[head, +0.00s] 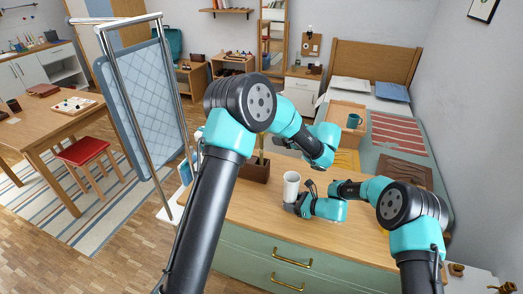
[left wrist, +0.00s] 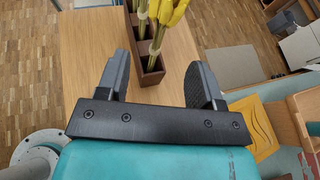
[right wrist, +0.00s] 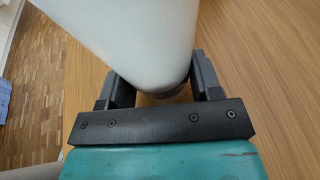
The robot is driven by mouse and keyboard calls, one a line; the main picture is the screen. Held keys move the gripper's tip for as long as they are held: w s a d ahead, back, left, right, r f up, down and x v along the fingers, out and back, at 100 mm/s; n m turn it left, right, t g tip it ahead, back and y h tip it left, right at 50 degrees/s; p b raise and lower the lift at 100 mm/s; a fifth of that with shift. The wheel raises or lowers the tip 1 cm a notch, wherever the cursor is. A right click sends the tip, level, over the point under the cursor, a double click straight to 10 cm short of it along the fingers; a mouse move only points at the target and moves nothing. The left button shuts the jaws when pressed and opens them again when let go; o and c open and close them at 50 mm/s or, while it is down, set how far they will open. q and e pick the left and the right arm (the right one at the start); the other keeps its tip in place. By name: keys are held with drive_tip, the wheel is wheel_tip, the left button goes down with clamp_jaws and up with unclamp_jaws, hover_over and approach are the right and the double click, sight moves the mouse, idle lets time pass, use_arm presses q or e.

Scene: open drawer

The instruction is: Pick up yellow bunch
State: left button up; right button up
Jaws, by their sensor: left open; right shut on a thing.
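The yellow bunch (left wrist: 172,14) shows at the top of the left wrist view, its stems standing in a dark wooden holder (left wrist: 151,66) with compartments. The holder also shows in the head view (head: 254,172), mostly behind my left arm. My left gripper (left wrist: 160,76) is open and empty, with the holder beyond its fingers. The bunch is not between the fingers. My right gripper (right wrist: 160,80) is shut on a white cylindrical vase (right wrist: 130,35). The vase stands upright in the head view (head: 291,186); I cannot tell whether it touches the top.
A wooden dresser top (head: 250,208) with green drawers (head: 270,262) lies under both arms. A wooden box (head: 346,112) with a teal mug (head: 354,121) is at the back right. A metal frame with a blue panel (head: 142,105) stands at left.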

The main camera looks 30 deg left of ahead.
sight(262, 135)
use_arm(q)
drive_tip(key=x, duration=0.5)
drive_tip(key=shift+a+f, duration=0.15)
drive_tip(key=shift+a, duration=0.15)
drive_tip(key=shift+x, duration=2.65)
drive_tip(key=shift+w, duration=0.15)
clamp_jaws()
